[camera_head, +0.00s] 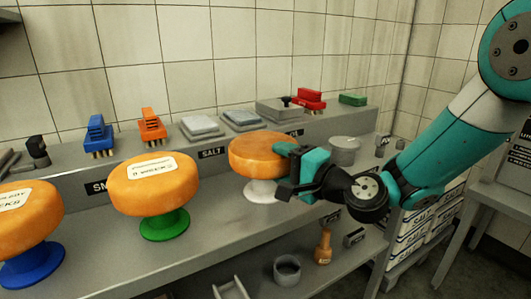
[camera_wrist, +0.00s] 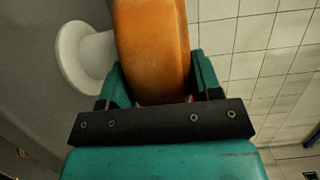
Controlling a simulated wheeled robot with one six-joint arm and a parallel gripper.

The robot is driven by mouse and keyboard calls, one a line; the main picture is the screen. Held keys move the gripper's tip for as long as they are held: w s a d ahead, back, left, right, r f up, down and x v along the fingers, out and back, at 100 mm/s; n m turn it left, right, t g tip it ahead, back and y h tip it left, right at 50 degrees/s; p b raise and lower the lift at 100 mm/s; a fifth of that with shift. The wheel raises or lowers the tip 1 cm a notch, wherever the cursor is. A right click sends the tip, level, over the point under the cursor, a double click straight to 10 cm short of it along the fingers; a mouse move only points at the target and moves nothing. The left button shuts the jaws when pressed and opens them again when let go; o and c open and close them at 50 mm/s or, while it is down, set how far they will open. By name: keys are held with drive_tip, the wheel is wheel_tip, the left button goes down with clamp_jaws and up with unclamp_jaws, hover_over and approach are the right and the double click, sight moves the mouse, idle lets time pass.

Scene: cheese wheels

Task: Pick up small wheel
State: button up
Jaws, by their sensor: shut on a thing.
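The small orange cheese wheel (camera_head: 258,155) is at the right of the row in the head view, over a white pedestal stand (camera_head: 262,192). My gripper (camera_head: 290,165) reaches it from the right and is shut on its rim. In the wrist view the wheel (camera_wrist: 152,50) sits between the two teal fingers (camera_wrist: 158,85), and the white stand (camera_wrist: 85,57) shows beside it. I cannot tell whether the wheel still touches the stand. The wheel's far side is hidden in the wrist view.
A labelled cheese wheel (camera_head: 150,190) on a green stand (camera_head: 165,226) and another (camera_head: 25,215) on a blue stand (camera_head: 33,265) stand to the left. Brushes and folded cloths (camera_head: 200,128) line the back ledge. A grey pot (camera_head: 344,150) is behind my gripper.

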drive_tip(key=shift+r, duration=0.15)
drive_tip(key=shift+r, duration=0.15)
drive_tip(key=shift+r+p, duration=4.4)
drive_tip(key=shift+r, duration=11)
